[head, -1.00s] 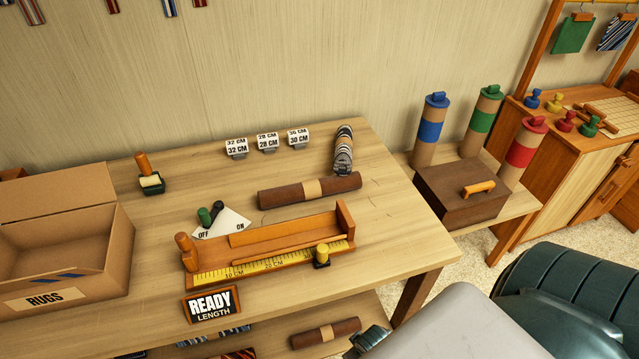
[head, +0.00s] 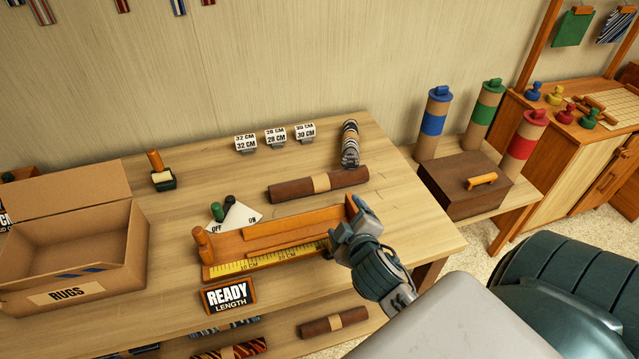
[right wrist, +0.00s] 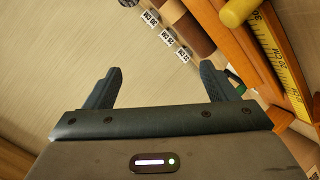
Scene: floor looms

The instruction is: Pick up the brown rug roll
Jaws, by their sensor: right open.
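A brown rug roll (head: 318,184) with a tan band lies on the table behind the measuring tray. It also shows in part at the top of the right wrist view (right wrist: 190,32). A second brown roll with a tan band (head: 332,321) lies on the shelf below the tabletop. My right gripper (head: 345,224) is over the right end of the measuring tray, in front of the upper roll and apart from it. In the right wrist view its two fingers (right wrist: 158,82) are spread with nothing between them. My left gripper is not in view.
A cardboard RUGS box (head: 120,262) stands at left, a brown lidded box (head: 462,195) at right.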

